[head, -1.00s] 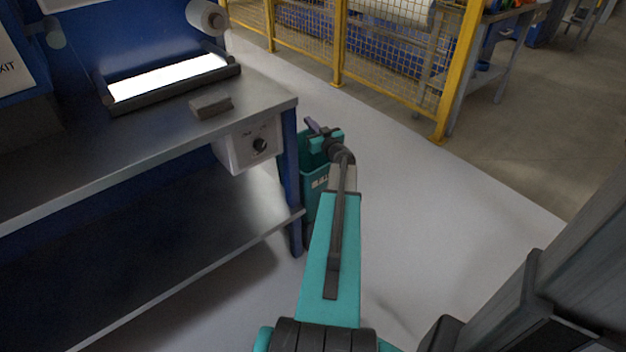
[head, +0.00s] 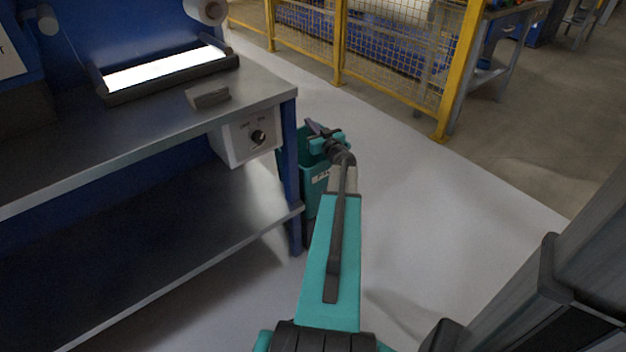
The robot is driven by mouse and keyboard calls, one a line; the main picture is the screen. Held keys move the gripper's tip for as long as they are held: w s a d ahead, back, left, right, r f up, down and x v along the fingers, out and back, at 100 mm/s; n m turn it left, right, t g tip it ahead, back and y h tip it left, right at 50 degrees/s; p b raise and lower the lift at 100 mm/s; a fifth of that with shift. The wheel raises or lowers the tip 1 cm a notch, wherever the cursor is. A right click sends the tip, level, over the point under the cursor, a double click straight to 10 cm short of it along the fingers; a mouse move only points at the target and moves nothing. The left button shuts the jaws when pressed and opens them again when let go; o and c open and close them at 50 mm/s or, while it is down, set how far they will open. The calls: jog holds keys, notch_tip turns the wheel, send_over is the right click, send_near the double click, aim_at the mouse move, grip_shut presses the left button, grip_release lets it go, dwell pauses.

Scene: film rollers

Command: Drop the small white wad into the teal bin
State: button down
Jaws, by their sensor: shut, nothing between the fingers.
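The teal bin (head: 311,183) stands on the floor just right of the workbench's front leg, partly hidden by the leg and by my arm. My gripper (head: 312,126) is at the far end of my teal arm, over or near the bin's top. It is small and partly turned away in this view. It is shut with nothing in it. I do not see the small white wad; the inside of the bin is mostly hidden.
A steel-topped workbench (head: 150,150) fills the left, with a grey block (head: 207,96), a lit panel (head: 165,70) and a white control box (head: 247,138). A yellow mesh fence (head: 390,70) stands behind. The pale floor (head: 440,220) right of my arm is clear.

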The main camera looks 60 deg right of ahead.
jog(key=shift+f+b, duration=1.45)
jog(key=shift+b, duration=0.2)
jog(key=c, duration=2.5)
grip_release()
jog(key=o, duration=0.5)
jog(key=shift+c, duration=0.2)
jog(key=shift+s, duration=0.1)
jog(key=p+v, duration=0.3)
jog(key=v, duration=1)
jog(key=shift+s+a, duration=0.2)
jog(key=shift+a, duration=0.1)
jog(key=shift+s, duration=0.1)
